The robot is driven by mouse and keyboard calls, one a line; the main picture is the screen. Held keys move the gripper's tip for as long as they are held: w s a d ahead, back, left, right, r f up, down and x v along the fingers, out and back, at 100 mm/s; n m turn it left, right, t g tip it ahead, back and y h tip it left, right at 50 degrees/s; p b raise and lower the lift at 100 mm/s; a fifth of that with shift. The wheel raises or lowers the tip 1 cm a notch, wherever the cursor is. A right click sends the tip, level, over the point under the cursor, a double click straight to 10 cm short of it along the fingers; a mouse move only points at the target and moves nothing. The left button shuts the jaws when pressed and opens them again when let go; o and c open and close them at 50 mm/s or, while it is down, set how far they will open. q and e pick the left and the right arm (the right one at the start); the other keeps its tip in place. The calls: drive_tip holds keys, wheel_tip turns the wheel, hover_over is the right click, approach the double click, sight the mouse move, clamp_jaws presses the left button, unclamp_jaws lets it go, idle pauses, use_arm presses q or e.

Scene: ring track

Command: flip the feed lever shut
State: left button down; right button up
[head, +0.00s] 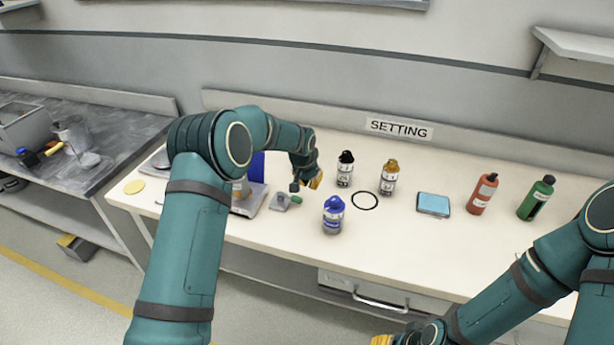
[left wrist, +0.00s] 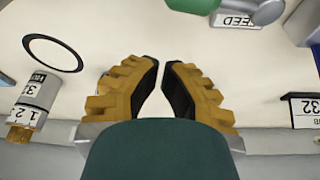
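The feed lever (head: 283,202) is a small grey fixture with a green knob (head: 297,199) on its right side, standing near the middle of the white table. In the left wrist view its green knob (left wrist: 195,4) and FEED label (left wrist: 237,20) show at the top edge, partly cut off. My left gripper (head: 316,181) is above the table, just behind and right of the lever, apart from it. In the left wrist view its yellow fingers (left wrist: 161,62) have tips nearly together with nothing between them. My right gripper (head: 381,340) barely shows at the bottom edge.
A blue-capped bottle (head: 333,215) stands right of the lever. Black-capped (head: 345,170) and amber-capped (head: 388,178) bottles stand behind a black ring (head: 365,201). A blue-topped pad (head: 433,204), a red bottle (head: 482,194) and a green bottle (head: 536,198) are farther right.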

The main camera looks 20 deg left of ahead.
use_arm(q)
drive_tip(key=x, duration=0.3)
drive_tip(key=shift+f, duration=0.1)
drive_tip(key=shift+s+a+r+b, duration=0.15)
drive_tip(key=shift+s+r, duration=0.1)
drive_tip(key=shift+s, duration=0.35)
drive_tip(key=shift+s+a+r+b, duration=0.15)
drive_tip(key=shift+s+r, duration=0.05)
drive_tip(key=shift+s, duration=0.4)
drive_tip(key=shift+s+a+r, duration=0.1)
drive_tip(key=shift+s+a, duration=0.05)
drive_tip(key=shift+s, duration=0.6)
